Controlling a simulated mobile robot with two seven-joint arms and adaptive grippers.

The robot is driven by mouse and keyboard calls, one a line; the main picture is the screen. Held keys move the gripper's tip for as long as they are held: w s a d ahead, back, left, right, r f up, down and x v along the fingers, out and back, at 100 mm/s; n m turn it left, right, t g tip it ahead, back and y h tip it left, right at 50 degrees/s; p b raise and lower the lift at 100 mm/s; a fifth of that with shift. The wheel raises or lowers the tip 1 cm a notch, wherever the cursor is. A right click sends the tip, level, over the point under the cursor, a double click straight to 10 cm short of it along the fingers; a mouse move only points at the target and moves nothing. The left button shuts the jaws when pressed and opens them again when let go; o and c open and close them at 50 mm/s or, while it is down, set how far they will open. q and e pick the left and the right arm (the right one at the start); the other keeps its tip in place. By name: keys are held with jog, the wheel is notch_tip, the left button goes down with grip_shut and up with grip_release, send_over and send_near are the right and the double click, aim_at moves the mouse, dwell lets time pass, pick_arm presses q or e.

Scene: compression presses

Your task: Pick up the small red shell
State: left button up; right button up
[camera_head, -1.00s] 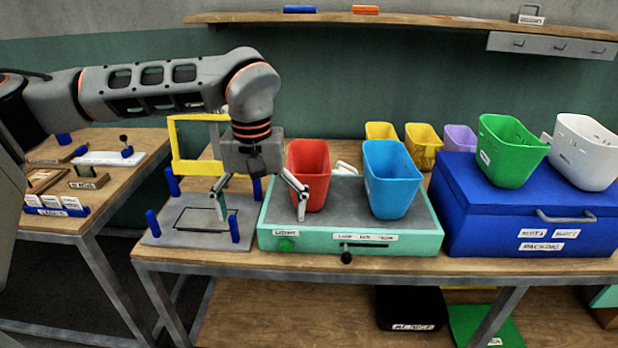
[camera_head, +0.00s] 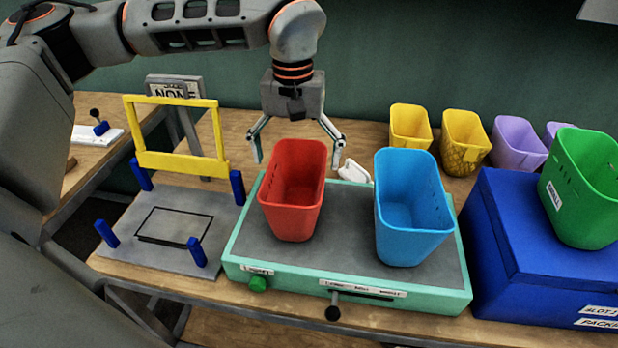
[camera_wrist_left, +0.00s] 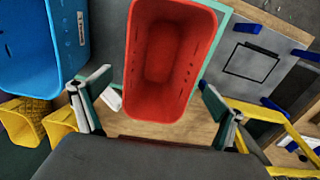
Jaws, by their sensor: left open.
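The small red shell (camera_head: 292,200) is an open-topped red bin standing upright on the grey top of the green-edged press base. My left gripper (camera_head: 297,155) is open and empty, behind and above the red shell, with its fingers spread to either side of the shell's far rim. In the left wrist view the red shell (camera_wrist_left: 165,65) lies between and beyond the two open fingers (camera_wrist_left: 155,100). I cannot tell whether either finger touches it. My right gripper is not in view.
A blue shell (camera_head: 410,215) stands right of the red one on the press base (camera_head: 345,255). A small white piece (camera_head: 354,172) lies behind. A yellow frame (camera_head: 180,160) and blue posts stand left. A green shell (camera_head: 590,205) sits on a blue box (camera_head: 530,255). Yellow and purple shells (camera_head: 517,145) stand behind.

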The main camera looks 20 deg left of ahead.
pick_arm(q)
jog(key=f, duration=0.7)
jog(key=shift+s+f, duration=0.35)
jog(key=shift+c, duration=0.4)
jog(key=c, duration=1.2)
